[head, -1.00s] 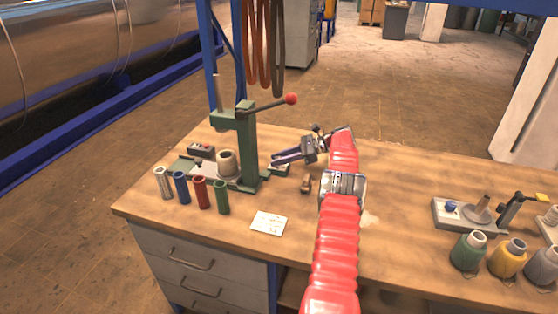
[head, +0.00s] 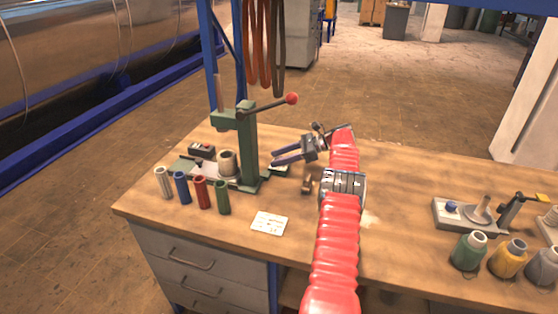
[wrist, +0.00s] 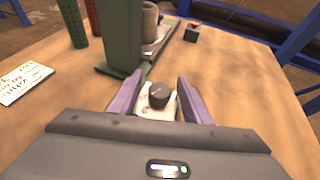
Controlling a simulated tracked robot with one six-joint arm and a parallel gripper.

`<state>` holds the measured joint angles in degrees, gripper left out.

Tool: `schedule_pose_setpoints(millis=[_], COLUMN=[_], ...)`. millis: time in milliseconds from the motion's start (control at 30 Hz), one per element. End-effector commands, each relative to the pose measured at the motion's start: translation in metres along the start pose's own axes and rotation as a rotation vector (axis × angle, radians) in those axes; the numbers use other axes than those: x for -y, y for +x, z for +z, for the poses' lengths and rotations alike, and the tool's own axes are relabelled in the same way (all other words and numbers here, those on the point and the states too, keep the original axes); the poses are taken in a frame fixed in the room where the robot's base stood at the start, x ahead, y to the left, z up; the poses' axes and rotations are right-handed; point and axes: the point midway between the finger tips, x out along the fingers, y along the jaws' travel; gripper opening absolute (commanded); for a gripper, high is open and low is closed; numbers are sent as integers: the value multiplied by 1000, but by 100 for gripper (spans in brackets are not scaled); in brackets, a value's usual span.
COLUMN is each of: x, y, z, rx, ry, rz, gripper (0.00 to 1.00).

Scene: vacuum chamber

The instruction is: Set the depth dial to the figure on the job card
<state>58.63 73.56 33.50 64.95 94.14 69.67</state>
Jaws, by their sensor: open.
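The depth dial (wrist: 159,95) is a dark round knob on a pale plate with marks too small to read. In the wrist view it sits between the two purple fingers of my gripper (wrist: 157,97), with a gap on each side. My gripper (head: 284,158) is open, beside the green press (head: 248,150). In the head view the dial is mostly hidden by the gripper. The job card (head: 269,223) lies flat on the bench, and it also shows at the left of the wrist view (wrist: 22,82). Its writing is too small to read.
Several coloured tubes (head: 202,194) stand along the press's front left. A small brown object (head: 308,185) lies beneath my arm.

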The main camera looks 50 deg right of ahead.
Motion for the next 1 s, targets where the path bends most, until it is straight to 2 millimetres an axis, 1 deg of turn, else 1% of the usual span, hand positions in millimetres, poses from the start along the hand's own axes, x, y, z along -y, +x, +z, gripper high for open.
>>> schedule_pose_setpoints(millis=[167, 400, 533, 700, 1000], x=[0, -1, -1, -2, -2], y=[-10, -25, -31, -35, -35], z=[22, 60, 75, 83, 84], rx=[-1, 0, 0, 0, 0], ry=[-2, -2, -1, 0, 1], rz=[-1, 0, 0, 2, 2], gripper=[44, 44, 44, 44, 44])
